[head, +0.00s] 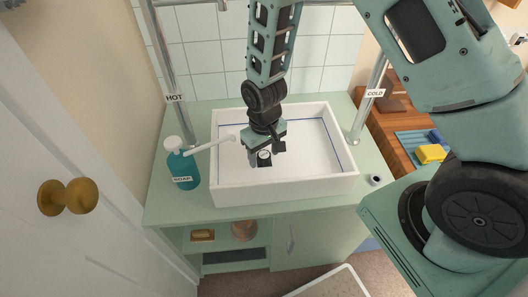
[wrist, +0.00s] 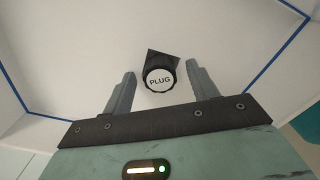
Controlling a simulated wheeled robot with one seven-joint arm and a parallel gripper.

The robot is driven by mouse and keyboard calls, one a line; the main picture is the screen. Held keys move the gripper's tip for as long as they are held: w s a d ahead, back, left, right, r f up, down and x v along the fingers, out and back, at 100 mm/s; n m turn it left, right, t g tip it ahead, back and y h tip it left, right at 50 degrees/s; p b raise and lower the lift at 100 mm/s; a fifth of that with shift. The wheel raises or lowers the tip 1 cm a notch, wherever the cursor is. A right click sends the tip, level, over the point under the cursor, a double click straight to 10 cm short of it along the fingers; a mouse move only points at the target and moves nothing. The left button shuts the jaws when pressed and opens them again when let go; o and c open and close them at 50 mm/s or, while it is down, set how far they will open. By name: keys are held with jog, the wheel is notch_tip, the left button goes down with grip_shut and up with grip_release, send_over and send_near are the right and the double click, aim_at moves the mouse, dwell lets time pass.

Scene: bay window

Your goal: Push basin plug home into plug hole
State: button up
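The basin plug (wrist: 159,79) is a black round piece with a white top marked PLUG. In the wrist view it lies between my gripper's fingertips (wrist: 160,70), with a gap on each side. My gripper is open and holds nothing. A dark square patch (wrist: 164,57) shows just beyond the plug; the plug covers part of it. The plug hole is not clearly seen, and I cannot tell how the plug sits in it.
A white spout (head: 214,144) reaches over the basin's left rim near my gripper. A blue soap bottle (head: 183,168) stands left of the basin. Pipes marked HOT (head: 174,98) and COLD (head: 375,93) rise at both sides. A yellow sponge (head: 430,153) lies at right.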

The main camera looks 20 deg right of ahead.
aim_at(264, 155)
notch_tip(264, 155, up, 18)
jog(key=shift+f+p, duration=0.25)
jog(key=shift+p, duration=0.1)
dwell(0.9)
jog(key=s+a+r+n+p, duration=0.1)
jog(key=s+a+r+n, duration=0.1)
jog(key=s, duration=0.8)
jog(key=s+a+r+n, duration=0.3)
jog(key=s+r, duration=0.3)
jog(key=s, duration=0.4)
jog(key=shift+a+r+y+p, duration=0.2)
jog(key=shift+a+y+p, duration=0.15)
jog(key=shift+a, duration=0.25)
